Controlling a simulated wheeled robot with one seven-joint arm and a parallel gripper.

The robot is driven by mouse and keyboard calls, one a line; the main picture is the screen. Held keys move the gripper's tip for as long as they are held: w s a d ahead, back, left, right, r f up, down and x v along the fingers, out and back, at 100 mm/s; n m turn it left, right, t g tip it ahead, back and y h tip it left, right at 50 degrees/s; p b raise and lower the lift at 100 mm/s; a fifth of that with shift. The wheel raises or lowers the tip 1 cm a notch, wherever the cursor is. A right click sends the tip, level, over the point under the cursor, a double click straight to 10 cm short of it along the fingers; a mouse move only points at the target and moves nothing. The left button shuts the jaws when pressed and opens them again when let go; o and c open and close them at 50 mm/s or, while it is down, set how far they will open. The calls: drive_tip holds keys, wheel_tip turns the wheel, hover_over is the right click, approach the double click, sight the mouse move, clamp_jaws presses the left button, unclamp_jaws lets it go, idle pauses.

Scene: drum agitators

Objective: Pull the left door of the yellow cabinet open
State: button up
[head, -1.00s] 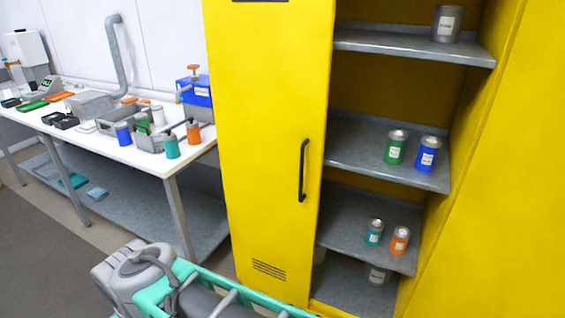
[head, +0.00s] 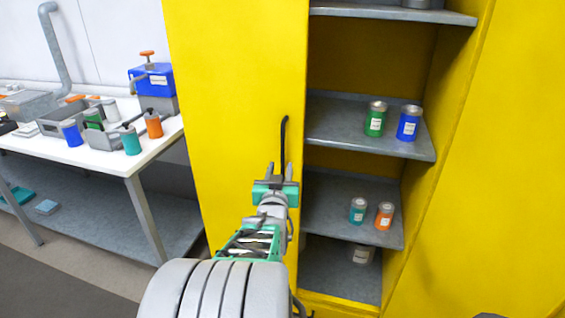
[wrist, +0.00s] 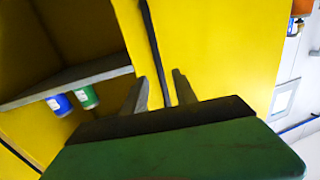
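The yellow cabinet (head: 455,165) stands ahead, with its left door (head: 225,110) covering the left part of the front. The door looks shut. A black vertical bar handle (head: 283,145) is near the door's right edge. My gripper (head: 279,172) is in front of the lower part of the handle. In the wrist view its two grey fingers (wrist: 160,92) are apart, and the handle (wrist: 153,45) runs down into the gap between them. The fingers do not appear closed on the bar. The handle's lower end is hidden by my gripper.
Right of the door, open shelves (head: 350,130) hold several cans, including a green can (head: 375,119) and a blue can (head: 409,123). At left a white workbench (head: 75,152) carries several containers and a blue box (head: 151,79). Grey floor (head: 75,280) is clear before the bench.

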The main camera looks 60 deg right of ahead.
sight(283, 156)
drive_tip(key=x, duration=0.7)
drive_tip(key=shift+d+r+p, duration=0.1)
drive_tip(key=shift+d+p, duration=0.25)
clamp_jaws()
idle(1.0)
